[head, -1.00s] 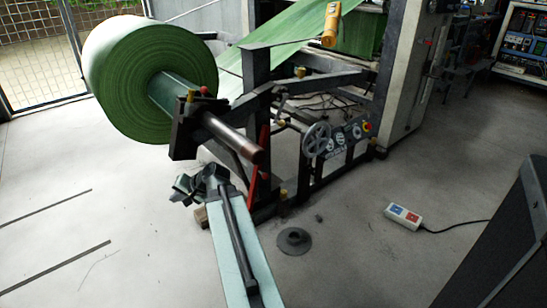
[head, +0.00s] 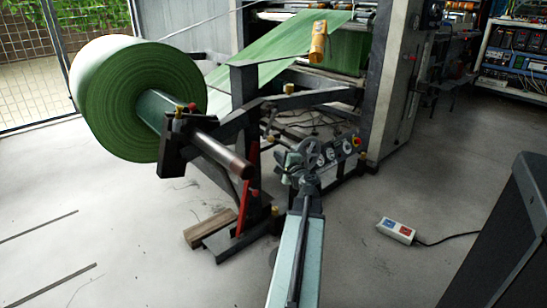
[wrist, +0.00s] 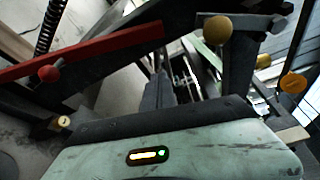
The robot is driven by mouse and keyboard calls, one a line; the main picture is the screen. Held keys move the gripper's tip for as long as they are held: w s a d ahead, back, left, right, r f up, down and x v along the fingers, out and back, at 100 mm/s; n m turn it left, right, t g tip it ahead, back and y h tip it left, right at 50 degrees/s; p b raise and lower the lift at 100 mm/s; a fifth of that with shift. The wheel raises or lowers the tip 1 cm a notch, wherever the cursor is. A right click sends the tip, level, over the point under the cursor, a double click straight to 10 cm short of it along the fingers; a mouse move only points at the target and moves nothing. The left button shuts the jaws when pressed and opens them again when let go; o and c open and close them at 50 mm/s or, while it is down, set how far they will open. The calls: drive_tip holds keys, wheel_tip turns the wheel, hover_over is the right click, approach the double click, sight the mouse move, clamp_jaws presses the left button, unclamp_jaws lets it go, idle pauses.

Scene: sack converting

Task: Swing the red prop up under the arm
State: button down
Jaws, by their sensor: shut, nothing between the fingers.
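The red prop (head: 240,212) stands steeply, slightly tilted, beneath the black arm (head: 228,128) that carries the green roll. A red knob sticks out from its side. In the wrist view, the red prop (wrist: 105,48) crosses the upper left as a long bar, with its red knob below it. In the wrist view, my gripper (wrist: 160,93) is dark, shut and empty. Whether the prop's top touches the arm is unclear.
The green roll (head: 130,95) hangs on a shaft (head: 222,155) jutting toward me. A wooden block (head: 208,228) lies by the prop's foot. A power strip (head: 396,230) lies at right; the left floor is mostly clear.

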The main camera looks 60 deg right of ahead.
drive_tip(key=r+x, duration=0.1)
drive_tip(key=x, duration=0.7)
drive_tip(key=a, duration=0.2)
drive_tip(key=w+a, duration=0.1)
drive_tip(key=a, duration=0.1)
